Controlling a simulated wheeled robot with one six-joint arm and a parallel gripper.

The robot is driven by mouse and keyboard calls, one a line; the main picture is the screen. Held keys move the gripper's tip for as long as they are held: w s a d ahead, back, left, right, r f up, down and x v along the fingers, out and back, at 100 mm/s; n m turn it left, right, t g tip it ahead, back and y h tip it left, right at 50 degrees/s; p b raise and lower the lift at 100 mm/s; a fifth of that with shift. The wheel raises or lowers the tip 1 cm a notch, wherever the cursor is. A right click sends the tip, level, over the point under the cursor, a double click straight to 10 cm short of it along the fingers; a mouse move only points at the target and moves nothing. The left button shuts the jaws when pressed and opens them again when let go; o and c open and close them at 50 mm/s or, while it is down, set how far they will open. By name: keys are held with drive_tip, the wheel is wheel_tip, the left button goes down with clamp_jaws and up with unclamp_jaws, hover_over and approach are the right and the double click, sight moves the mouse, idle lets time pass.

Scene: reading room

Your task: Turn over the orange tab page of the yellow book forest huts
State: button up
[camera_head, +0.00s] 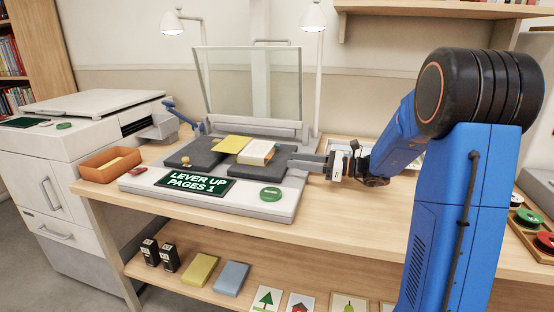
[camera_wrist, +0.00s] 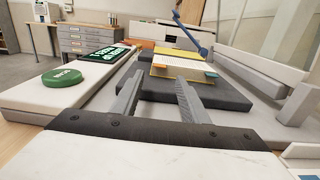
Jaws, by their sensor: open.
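The yellow book (camera_head: 256,153) lies open on a dark two-part cradle (camera_head: 205,157), with a yellow cover or leaf to the left and pale pages to the right. In the wrist view the book (camera_wrist: 185,64) lies ahead, beyond my fingertips. The book's title cannot be read. My gripper (camera_head: 292,163) is at the cradle's right side, pointing left toward the book. In the wrist view its fingers (camera_wrist: 160,78) are apart with nothing between them.
A sign (camera_head: 195,184) reads "LEVER UP PAGES 1", with a green button (camera_head: 271,194) beside it. A glass plate (camera_head: 250,85) stands raised behind the cradle. A blue lever (camera_head: 182,113) is at back left.

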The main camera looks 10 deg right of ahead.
sight(277, 165)
drive_tip(key=x, duration=0.7)
drive_tip(key=shift+w+a, duration=0.15)
drive_tip(key=shift+a, duration=0.1)
clamp_jaws()
